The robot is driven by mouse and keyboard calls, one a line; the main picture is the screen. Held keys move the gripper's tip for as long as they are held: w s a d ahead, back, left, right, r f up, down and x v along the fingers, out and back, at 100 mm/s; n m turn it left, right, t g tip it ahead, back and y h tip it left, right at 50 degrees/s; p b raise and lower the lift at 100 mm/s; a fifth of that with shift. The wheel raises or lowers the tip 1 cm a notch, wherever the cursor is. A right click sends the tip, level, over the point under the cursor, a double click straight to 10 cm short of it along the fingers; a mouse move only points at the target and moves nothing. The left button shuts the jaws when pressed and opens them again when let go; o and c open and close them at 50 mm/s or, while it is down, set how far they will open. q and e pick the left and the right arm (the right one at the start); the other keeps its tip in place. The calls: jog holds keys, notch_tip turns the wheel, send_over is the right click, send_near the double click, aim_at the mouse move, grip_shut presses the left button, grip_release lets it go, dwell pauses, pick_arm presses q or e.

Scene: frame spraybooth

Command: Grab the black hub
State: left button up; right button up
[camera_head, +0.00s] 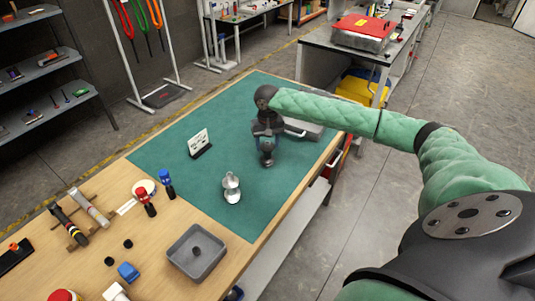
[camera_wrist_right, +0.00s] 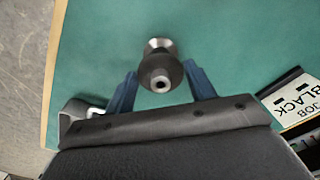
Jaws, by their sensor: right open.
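The black hub (camera_wrist_right: 161,72) is dark with a metallic flange and a hole in its near end. In the wrist view it sits centred between the blue fingers of my open right gripper (camera_wrist_right: 164,88), with a gap on each side. In the head view the hub (camera_head: 267,160) stands on the green mat, its upper part hidden by my right gripper (camera_head: 266,143) directly over it. A silver-white hub (camera_head: 232,189) stands on the mat, nearer the front. My left gripper is out of view.
A job card reading BLACK (camera_head: 200,143) stands on the green mat (camera_head: 230,118). A grey tray (camera_head: 180,262) holding a small dark piece is at the front. A grey case is just behind my right gripper.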

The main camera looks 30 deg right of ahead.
aim_at(268, 153)
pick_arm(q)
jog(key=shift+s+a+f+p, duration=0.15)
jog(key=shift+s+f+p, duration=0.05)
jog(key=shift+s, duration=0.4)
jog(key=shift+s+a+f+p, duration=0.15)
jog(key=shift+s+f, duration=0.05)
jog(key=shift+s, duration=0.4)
pick_arm(e)
jog(key=shift+f, duration=1.5)
jog(key=c, duration=0.8)
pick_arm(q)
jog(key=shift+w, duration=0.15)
pick_arm(e)
jog(key=shift+o, duration=0.2)
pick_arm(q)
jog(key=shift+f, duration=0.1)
pick_arm(e)
jog(key=shift+r, duration=0.1)
